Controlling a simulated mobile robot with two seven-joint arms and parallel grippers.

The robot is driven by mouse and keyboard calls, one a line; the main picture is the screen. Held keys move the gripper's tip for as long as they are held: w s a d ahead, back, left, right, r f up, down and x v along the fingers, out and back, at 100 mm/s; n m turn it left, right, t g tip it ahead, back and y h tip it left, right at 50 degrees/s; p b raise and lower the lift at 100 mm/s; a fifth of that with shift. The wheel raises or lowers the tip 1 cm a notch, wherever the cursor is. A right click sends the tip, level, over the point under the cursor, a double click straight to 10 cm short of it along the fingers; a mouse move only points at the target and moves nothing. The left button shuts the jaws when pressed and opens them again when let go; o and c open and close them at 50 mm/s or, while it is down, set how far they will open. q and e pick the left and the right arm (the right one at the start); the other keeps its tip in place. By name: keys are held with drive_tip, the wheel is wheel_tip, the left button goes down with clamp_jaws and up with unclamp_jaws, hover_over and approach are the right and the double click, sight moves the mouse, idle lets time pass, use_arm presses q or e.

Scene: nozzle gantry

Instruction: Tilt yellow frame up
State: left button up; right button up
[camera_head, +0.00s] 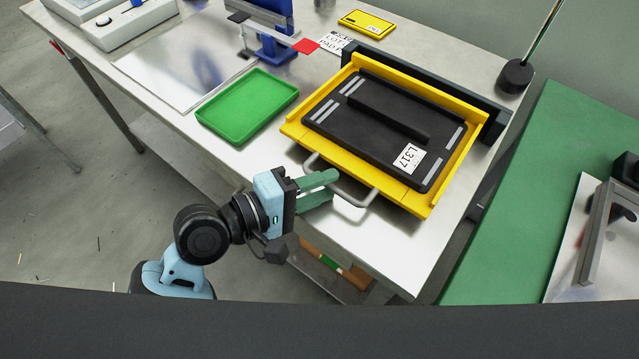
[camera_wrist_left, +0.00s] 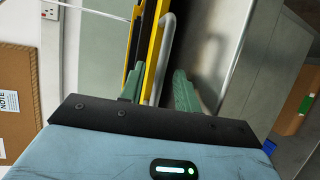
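The yellow frame (camera_head: 412,199) lies flat on the metal table and bears a black panel (camera_head: 380,132) labelled L317. A grey bar handle (camera_head: 351,197) sticks out from its near edge. My left gripper (camera_head: 332,186) is at this handle, its two green fingers apart. In the left wrist view the frame's yellow edge (camera_wrist_left: 154,60) and the handle (camera_wrist_left: 166,45) show ahead, with the handle bar between the spread fingers (camera_wrist_left: 158,86). I see no clear contact between fingers and bar. My right gripper is not in view.
A green tray (camera_head: 246,104) lies left of the frame. A dark rail (camera_head: 432,82) runs along the frame's far side. A small yellow device (camera_head: 366,23) and a blue stand (camera_head: 270,30) are farther back. A green-topped table (camera_head: 530,200) stands to the right.

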use_arm(q)
clamp_jaws()
drive_tip(key=shift+r, duration=0.1)
idle(0.3)
